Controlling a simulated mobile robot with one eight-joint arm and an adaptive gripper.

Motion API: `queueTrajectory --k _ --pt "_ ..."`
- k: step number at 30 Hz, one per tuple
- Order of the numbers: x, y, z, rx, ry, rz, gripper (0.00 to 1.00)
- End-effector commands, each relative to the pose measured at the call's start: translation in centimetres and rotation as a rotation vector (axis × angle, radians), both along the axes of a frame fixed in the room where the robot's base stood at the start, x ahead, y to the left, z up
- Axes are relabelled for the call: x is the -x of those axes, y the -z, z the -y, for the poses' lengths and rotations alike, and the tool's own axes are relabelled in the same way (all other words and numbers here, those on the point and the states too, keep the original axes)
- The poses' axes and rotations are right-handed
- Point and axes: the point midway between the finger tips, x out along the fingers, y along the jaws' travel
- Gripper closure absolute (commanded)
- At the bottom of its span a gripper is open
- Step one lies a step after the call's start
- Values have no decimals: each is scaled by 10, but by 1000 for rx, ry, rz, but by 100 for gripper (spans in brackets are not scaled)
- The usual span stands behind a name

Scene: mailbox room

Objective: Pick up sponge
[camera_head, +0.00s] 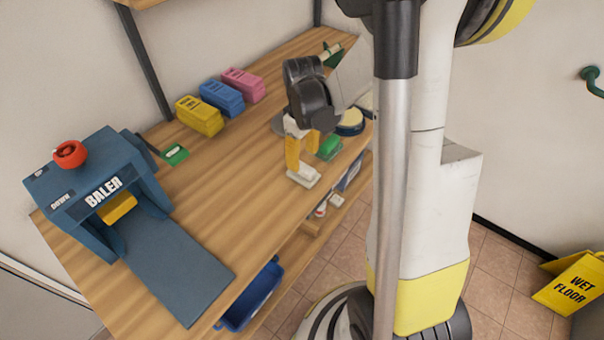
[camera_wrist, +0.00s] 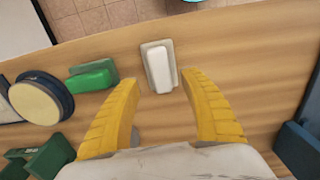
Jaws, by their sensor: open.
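My gripper (camera_head: 300,157) points down over the wooden table near its front edge. Its two yellow fingers are open and empty in the wrist view (camera_wrist: 162,82). A white block on a grey base (camera_wrist: 158,68) shows between and just beyond the fingertips; it also shows below the gripper in the head view (camera_head: 303,176). A green block on a darker green base (camera_wrist: 92,77) lies to the left in the wrist view. Left of that is a round dark-blue dish with a pale yellow pad (camera_wrist: 41,98). I cannot tell for certain which is the sponge.
The blue baler (camera_head: 95,185) stands on the left of the table (camera_head: 215,180). Yellow (camera_head: 199,116), blue (camera_head: 222,98) and pink (camera_head: 244,84) boxes stand along the back. A blue bin (camera_head: 252,295) is below the front edge. The table between baler and gripper is clear.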

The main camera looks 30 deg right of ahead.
Motion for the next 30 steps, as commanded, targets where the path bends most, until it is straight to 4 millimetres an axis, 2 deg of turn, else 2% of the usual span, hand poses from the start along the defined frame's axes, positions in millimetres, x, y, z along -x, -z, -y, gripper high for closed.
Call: queueTrajectory --k 9,17,20,22,23,30 --pt "3 46 1 0 0 0 48" --pt "3 49 1 0 1 0 48" --pt "3 49 1 0 1 1 74" --pt "3 49 1 0 1 1 95" --pt "4 49 1 0 1 1 100" --pt "4 49 1 0 1 0 100"
